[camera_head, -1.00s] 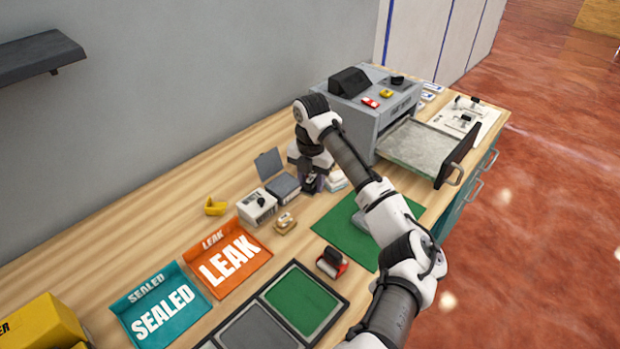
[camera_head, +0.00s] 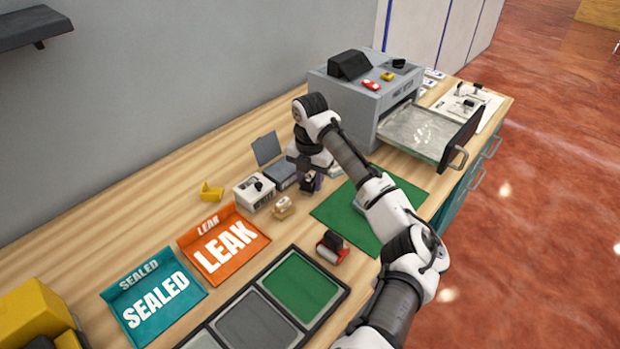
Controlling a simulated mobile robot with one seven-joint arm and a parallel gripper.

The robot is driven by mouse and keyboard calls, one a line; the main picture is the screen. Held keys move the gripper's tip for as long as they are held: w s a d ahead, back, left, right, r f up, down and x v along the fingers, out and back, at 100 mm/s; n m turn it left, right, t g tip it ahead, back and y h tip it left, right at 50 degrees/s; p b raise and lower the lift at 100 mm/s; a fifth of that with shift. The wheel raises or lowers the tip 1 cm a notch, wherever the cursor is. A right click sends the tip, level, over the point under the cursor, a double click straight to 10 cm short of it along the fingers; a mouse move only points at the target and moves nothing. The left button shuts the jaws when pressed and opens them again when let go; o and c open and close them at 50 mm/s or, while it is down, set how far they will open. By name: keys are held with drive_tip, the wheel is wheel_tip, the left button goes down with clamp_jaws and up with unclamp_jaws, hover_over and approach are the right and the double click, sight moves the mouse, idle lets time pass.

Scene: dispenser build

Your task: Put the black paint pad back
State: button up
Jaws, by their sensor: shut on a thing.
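My gripper (camera_head: 308,178) points down low over the wooden bench, near its middle. It is shut on a small dark thing (camera_head: 308,184), mostly hidden by the fingers; it may be the black paint pad, but I cannot tell for sure. A bit of purple shows just right of it. Left of the gripper is a dark grey pad case (camera_head: 282,176) with its lid (camera_head: 266,149) standing open. I cannot tell whether the gripper touches the case.
A white box (camera_head: 254,193), a small tan block (camera_head: 282,207) and a yellow holder (camera_head: 211,191) stand left. A green mat (camera_head: 337,212) lies under my arm. A red-and-black stamp (camera_head: 332,246) stands in front. The grey machine (camera_head: 352,98) with an open drawer (camera_head: 425,135) is behind right.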

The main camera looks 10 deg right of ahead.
drive_tip(key=shift+f, duration=0.55)
drive_tip(key=o, duration=1.5)
drive_tip(key=shift+w+a+r, duration=0.1)
drive_tip(key=shift+c, duration=0.4)
drive_tip(key=shift+r, duration=0.4)
drive_tip(key=shift+o, duration=0.9)
drive_tip(key=shift+r+p, duration=0.5)
drive_tip(key=shift+r, duration=0.05)
drive_tip(key=shift+a+r+p, duration=0.1)
drive_tip(key=shift+r+p, duration=1.05)
drive_tip(key=shift+r, duration=0.4)
drive_tip(key=shift+r+p, duration=1.1)
drive_tip(key=shift+r, duration=0.35)
